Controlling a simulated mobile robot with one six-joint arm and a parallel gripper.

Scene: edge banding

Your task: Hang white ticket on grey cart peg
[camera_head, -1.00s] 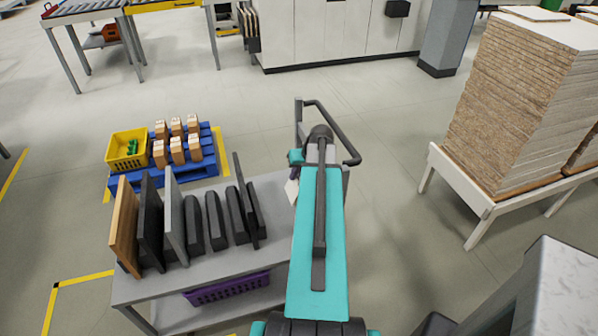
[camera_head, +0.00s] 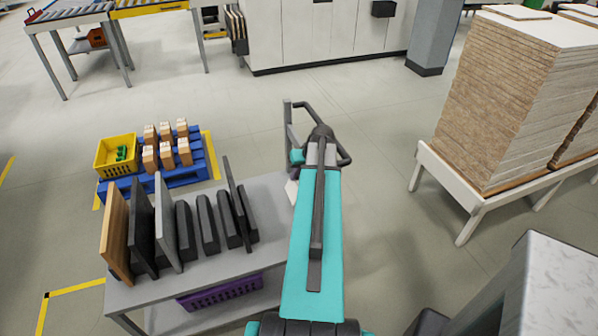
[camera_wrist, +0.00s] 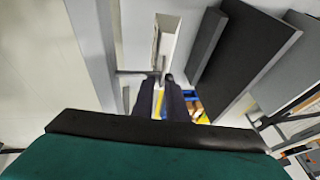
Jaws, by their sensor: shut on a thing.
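The white ticket (camera_head: 292,190) shows in the head view as a small pale patch just left of my teal arm, above the right part of the grey cart (camera_head: 165,294). In the wrist view, my gripper (camera_wrist: 163,80) is shut, its dark fingertips close together at the lower end of a pale sheet that looks like the ticket (camera_wrist: 170,42). A thin dark bar (camera_wrist: 135,72), possibly the peg, runs from a grey upright to the fingertips. I cannot tell whether the ticket touches it. In the head view my arm hides the gripper and the peg.
Several dark and grey panels and a wooden board (camera_head: 115,235) stand on the cart. A purple basket (camera_head: 222,291) is on its lower shelf. A blue pallet (camera_head: 170,178) with a yellow crate (camera_head: 116,154) stands behind. Stacked boards (camera_head: 510,100) are at right.

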